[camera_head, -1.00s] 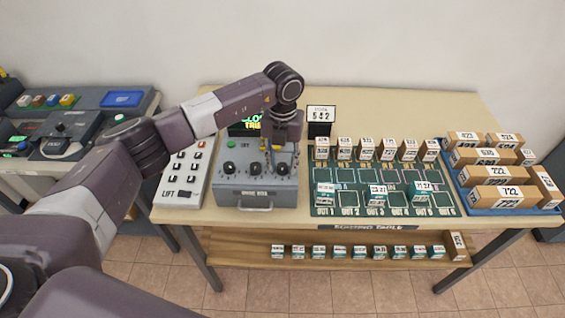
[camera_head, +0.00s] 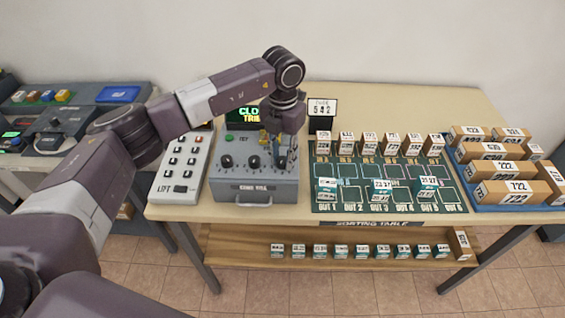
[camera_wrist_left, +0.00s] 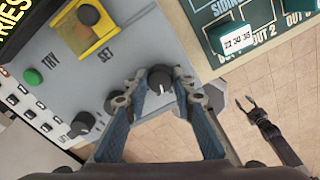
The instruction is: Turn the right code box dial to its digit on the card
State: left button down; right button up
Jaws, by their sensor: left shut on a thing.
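The grey code box (camera_head: 230,190) stands on the table with several dark dials on its top. Its right dial (camera_wrist_left: 160,79) shows in the left wrist view between the blue fingers of my left gripper (camera_wrist_left: 156,90), which is shut on it. The middle dial (camera_head: 253,162) and left dial (camera_head: 226,161) are free. The card (camera_head: 322,110) stands behind the box and reads 542. My right gripper (camera_wrist_left: 245,101) looks open, low over the floor.
A green-text screen (camera_head: 247,115), partly covered by my arm, stands behind the box. A yellow-framed SET knob (camera_wrist_left: 90,15) and green TRY button (camera_wrist_left: 33,77) are close by. The LIFT panel (camera_head: 183,170) is left; the sorting mat (camera_head: 350,207) with boxes is right.

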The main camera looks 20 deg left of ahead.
pick_arm(q)
jog(key=m+b, duration=0.2)
jog(key=shift+w+f+m+b, duration=0.1)
jog(key=shift+f+m+b, duration=0.1)
jog(key=shift+m+b, duration=0.15)
jog(key=m+b, duration=0.2)
jog(key=m, duration=0.1)
jog(key=shift+m+b, duration=0.35)
jog(key=shift+b, duration=0.05)
jog(key=m+b, duration=0.1)
jog(key=m, duration=0.1)
jog(key=shift+r+m, duration=0.1)
jog(key=shift+m, duration=0.2)
jog(key=shift+r+m+b, duration=0.1)
jog(key=shift+m+b, duration=0.8)
jog(key=shift+m, duration=0.6)
jog(key=c, duration=1.6)
grip_release()
